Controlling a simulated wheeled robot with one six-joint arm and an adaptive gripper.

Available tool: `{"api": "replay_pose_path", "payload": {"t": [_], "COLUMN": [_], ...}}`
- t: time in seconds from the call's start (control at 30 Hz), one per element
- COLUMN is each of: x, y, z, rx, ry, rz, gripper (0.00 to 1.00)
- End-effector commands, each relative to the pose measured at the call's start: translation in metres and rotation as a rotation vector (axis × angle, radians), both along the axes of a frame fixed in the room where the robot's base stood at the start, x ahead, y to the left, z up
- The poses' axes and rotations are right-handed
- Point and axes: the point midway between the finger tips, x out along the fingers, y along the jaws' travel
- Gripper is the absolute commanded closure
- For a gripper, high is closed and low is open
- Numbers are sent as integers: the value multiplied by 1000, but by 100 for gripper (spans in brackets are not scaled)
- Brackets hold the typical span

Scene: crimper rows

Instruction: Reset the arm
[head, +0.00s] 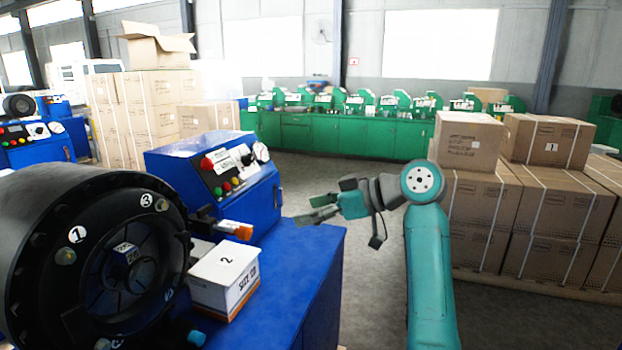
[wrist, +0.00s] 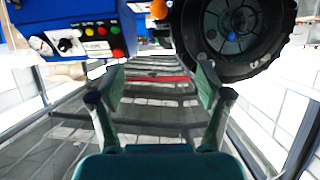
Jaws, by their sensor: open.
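My gripper (head: 318,209) is at the end of my teal arm in the head view. It points left, toward the blue crimper machine, and hangs beside the right end of the blue bench. In the wrist view my gripper (wrist: 158,85) has its two fingers spread apart with nothing between them. The black round crimper head (wrist: 235,35) is beyond the fingers at the upper right of that view. The blue control box (wrist: 75,30) with colored buttons is at the upper left.
The blue bench (head: 312,262) carries the black crimper head (head: 95,255), the control box (head: 225,180) and a white box marked 2 (head: 224,278). Stacked cartons (head: 560,200) stand to the right of my arm. Green machines (head: 340,135) line the back. Grey floor between is clear.

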Motion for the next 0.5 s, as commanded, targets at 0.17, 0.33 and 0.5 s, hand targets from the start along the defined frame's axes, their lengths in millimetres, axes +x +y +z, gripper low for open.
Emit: {"api": "replay_pose_path", "payload": {"t": [0.17,0.33,0.5], "x": [2,4,5], "y": [-1,-2,-5], "z": [-19,-40,-70], "rx": [15,30,51], "ry": [17,35,59], "rz": [-30,-68,-119], "gripper": [23,23,23]}}
